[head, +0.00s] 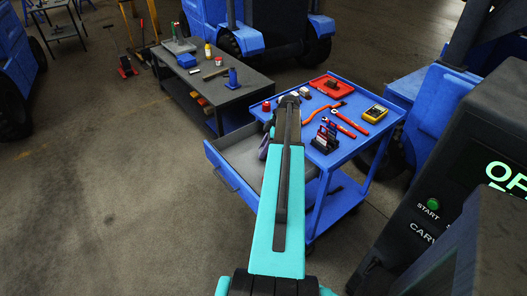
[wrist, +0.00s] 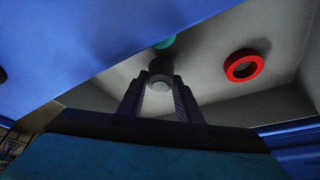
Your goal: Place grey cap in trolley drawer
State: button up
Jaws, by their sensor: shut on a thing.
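The grey cap (wrist: 160,72) is between the fingertips of my gripper (wrist: 160,86) in the wrist view, which is shut on it. The gripper and cap are over the inside of the open trolley drawer (wrist: 205,35); whether the cap touches the floor is not clear. In the head view the drawer (head: 222,180) stands pulled out to the left of the blue trolley (head: 345,150). My arm covers part of it, and the cap does not show there.
A red ring (wrist: 244,66) lies in the drawer, right of the cap. A teal thing (wrist: 166,42) shows partly behind the cap. Tools, a red tray (head: 330,87) and a yellow meter (head: 375,114) are on the trolley top. A dark workbench (head: 215,85) stands behind.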

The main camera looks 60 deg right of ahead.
jog(key=shift+f, duration=0.75)
jog(key=shift+f, duration=0.15)
jog(key=o, duration=0.7)
jog(key=shift+o, duration=0.2)
jog(key=shift+r, duration=0.25)
jog(key=b+v, duration=0.2)
jog(key=v, duration=1)
jog(key=shift+b, duration=0.3)
